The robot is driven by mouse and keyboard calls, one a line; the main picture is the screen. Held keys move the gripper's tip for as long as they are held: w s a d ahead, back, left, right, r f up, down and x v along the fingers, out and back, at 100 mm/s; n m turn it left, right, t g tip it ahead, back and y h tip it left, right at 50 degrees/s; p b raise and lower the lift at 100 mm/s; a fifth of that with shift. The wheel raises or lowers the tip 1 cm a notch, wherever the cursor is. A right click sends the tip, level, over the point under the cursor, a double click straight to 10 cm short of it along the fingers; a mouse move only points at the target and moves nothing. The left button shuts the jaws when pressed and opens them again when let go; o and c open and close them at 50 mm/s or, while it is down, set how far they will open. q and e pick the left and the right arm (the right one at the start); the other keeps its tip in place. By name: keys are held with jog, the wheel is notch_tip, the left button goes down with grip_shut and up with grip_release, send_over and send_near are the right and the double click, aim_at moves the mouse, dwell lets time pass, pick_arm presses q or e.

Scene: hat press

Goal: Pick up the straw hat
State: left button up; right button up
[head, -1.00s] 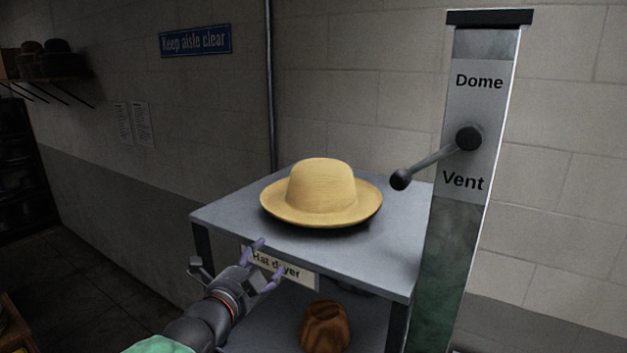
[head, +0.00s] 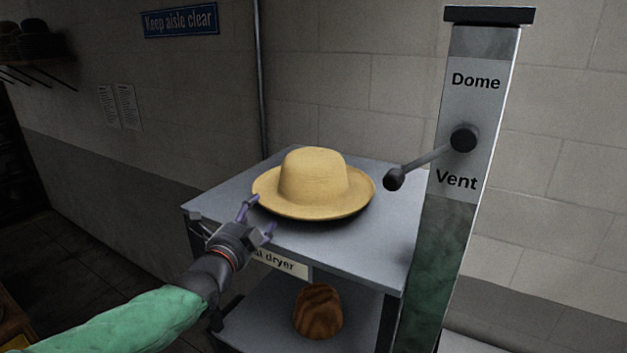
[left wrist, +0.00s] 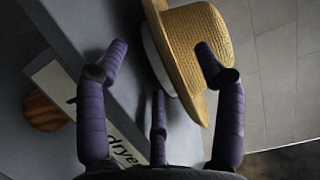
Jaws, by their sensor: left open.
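The straw hat (head: 313,180) is pale yellow with a round crown and a wide brim. It sits upright on the grey top of the hat dryer table (head: 375,245). My left gripper (head: 258,215) is open and empty at the front left of the hat, with its fingertips close to the brim. In the left wrist view the hat (left wrist: 203,45) shows at the upper middle. There the fingers of the left gripper (left wrist: 160,85) are spread, and one fingertip overlaps the hat in the picture. I cannot tell whether it touches. My right gripper is not in view.
A post with a black-knobbed lever (head: 425,165) and the words Dome and Vent stands right of the hat. The lever's knob is near the brim. A brown wooden block (head: 318,311) sits on the lower shelf. The wall is behind.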

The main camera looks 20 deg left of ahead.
aim_at(261, 208)
pick_arm(q)
jog(key=shift+w+a+p, duration=0.25)
jog(key=shift+w+p, duration=0.25)
jog(key=shift+w, duration=0.6)
jog(key=shift+w+a+p, duration=0.25)
jog(key=shift+w+p, duration=0.2)
jog(key=shift+w, duration=0.65)
grip_shut()
